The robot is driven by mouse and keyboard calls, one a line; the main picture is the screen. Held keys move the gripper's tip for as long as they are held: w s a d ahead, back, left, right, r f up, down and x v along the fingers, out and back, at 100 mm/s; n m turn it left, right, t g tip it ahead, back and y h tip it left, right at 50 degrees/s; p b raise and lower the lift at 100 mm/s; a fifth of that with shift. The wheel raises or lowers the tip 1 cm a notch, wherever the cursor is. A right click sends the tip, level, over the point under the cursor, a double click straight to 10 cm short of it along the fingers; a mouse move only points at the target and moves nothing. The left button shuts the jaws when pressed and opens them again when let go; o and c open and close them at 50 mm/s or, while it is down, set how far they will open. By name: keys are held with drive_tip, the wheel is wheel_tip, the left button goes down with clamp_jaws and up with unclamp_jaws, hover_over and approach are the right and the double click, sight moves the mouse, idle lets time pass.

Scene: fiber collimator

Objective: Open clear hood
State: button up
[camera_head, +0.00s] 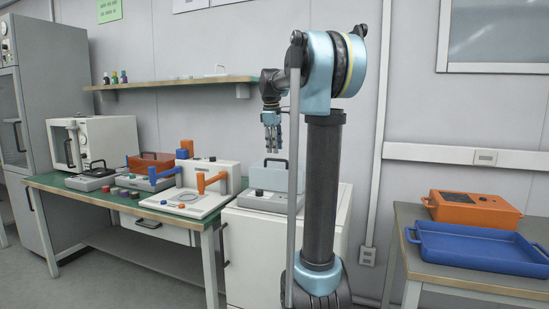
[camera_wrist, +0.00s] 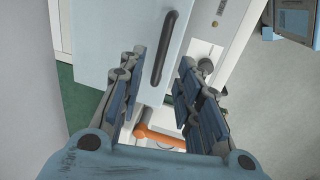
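The clear hood (camera_head: 283,178) is a pale bluish see-through cover with a dark handle (camera_head: 270,163). It sits down on a small light-grey device (camera_head: 262,201) on the white cabinet. My gripper (camera_head: 272,146) hangs above the hood, fingers down, with a gap to the handle. In the wrist view the hood (camera_wrist: 112,45) fills the upper middle, and its dark handle (camera_wrist: 162,50) shows between my two spread fingers. My gripper (camera_wrist: 162,68) is open and empty there. My arm hides the right side of the device in the head view.
A white unit with orange levers (camera_head: 212,180) stands close left on the green table (camera_head: 90,197). An orange-hooded device (camera_head: 150,160) stands farther left. A shelf (camera_head: 175,82) runs along the wall behind. A blue tray (camera_head: 475,243) and an orange box (camera_head: 475,210) are on the right table.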

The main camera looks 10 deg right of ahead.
sight(282, 170)
drive_tip(key=shift+w+d+f, duration=0.1)
drive_tip(key=shift+w+f, duration=0.1)
drive_tip(key=shift+f, duration=0.95)
drive_tip(key=shift+w+d+f, duration=0.1)
drive_tip(key=shift+w+f, duration=0.05)
drive_tip(key=shift+f, duration=0.95)
clamp_jaws()
